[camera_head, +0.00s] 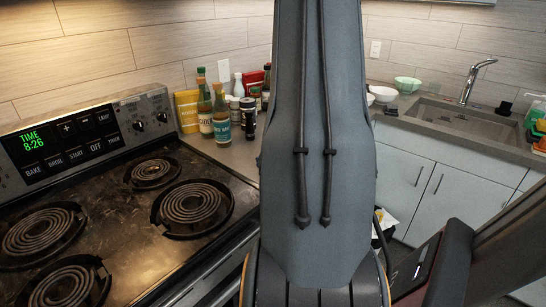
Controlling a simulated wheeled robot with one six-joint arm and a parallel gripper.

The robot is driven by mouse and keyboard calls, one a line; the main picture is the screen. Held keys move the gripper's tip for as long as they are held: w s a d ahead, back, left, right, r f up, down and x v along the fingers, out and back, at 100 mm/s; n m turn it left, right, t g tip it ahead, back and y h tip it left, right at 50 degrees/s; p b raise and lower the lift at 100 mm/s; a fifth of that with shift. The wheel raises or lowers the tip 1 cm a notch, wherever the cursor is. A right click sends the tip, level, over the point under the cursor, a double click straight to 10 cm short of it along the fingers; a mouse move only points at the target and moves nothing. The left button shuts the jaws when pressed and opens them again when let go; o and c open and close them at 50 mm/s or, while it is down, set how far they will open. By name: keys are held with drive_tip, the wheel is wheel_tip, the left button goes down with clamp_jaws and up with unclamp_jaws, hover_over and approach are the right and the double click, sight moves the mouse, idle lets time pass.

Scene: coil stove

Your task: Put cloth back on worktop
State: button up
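No cloth can be made out for certain. A small white and yellow item (387,222) shows low beside my grey body column, partly hidden; I cannot tell what it is. The worktop (236,156) shows between the stove and my column and continues on the right around the sink. My column hides its middle part. Dark parts at the lower right look like my arm, but no gripper fingers can be seen there.
The coil stove (112,228) fills the left, its coils bare. Several bottles and jars (221,115) stand behind the worktop's near part. Bowls (407,84) stand left of the sink (470,117). Cupboards (440,185) are below. Green items (537,118) stand at the right edge.

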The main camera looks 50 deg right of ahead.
drive_tip(key=shift+f, duration=0.45)
drive_tip(key=shift+f, duration=0.15)
drive_tip(key=o, duration=1.1)
drive_tip(key=shift+r, duration=0.45)
drive_tip(key=b+v, duration=0.2)
drive_tip(key=v, duration=0.9)
drive_tip(key=shift+s+r, duration=0.15)
drive_tip(key=shift+r, duration=0.05)
